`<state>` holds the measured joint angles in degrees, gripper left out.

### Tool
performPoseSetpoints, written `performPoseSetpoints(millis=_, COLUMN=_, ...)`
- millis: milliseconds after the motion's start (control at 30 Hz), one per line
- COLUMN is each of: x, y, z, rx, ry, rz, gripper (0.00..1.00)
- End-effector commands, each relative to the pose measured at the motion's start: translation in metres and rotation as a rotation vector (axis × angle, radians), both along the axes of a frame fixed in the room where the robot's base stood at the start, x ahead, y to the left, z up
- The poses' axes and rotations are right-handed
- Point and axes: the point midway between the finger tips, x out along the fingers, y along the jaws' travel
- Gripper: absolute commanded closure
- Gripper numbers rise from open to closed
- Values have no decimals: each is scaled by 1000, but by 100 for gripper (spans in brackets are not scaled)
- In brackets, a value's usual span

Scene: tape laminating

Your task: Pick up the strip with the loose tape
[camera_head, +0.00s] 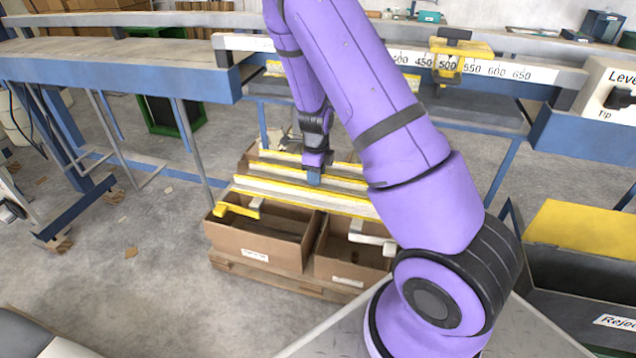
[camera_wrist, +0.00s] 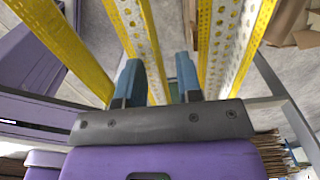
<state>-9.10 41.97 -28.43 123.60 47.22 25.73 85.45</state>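Several long white strips with yellow edges lie side by side across cardboard boxes in the head view, including a front strip (camera_head: 290,192) and a strip behind it (camera_head: 275,171). My gripper (camera_head: 314,180) points down among them. In the wrist view its two blue fingers (camera_wrist: 158,62) stand apart. A perforated white-and-yellow strip (camera_wrist: 138,30) runs past the left finger into the gap between them. Other perforated strips (camera_wrist: 230,45) lie beyond the right finger. I cannot tell whether the fingers touch a strip. I cannot make out which strip has loose tape.
The strips rest over an open cardboard box (camera_head: 258,250) on a pallet, with yellow and white brackets at the front. A measuring rail (camera_head: 520,72) with a yellow stop stands behind. A reject bin (camera_head: 580,280) is at right. A grey-and-blue bench (camera_head: 120,65) is at left.

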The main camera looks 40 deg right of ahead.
Motion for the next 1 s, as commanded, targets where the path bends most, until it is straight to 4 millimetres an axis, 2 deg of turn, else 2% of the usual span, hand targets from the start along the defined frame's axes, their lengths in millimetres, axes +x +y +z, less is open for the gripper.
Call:
performPoseSetpoints(millis=100, x=0, y=-1, z=-7, rx=-1, ry=-1, rz=-2, gripper=67)
performPoseSetpoints(millis=300, x=0, y=0, z=-7, rx=0, ry=-1, rz=-1, gripper=67)
performPoseSetpoints(millis=333, x=0, y=0, z=-7, rx=0, ry=-1, rz=-1, gripper=69)
performPoseSetpoints(millis=467, x=0, y=0, z=-7, rx=0, ry=-1, rz=-1, gripper=99)
performPoseSetpoints(millis=833, x=0, y=0, z=-6, rx=-1, ry=-2, rz=-1, gripper=100)
performPoseSetpoints(millis=1000, x=1, y=1, z=10, rx=-1, ry=-3, rz=3, gripper=100)
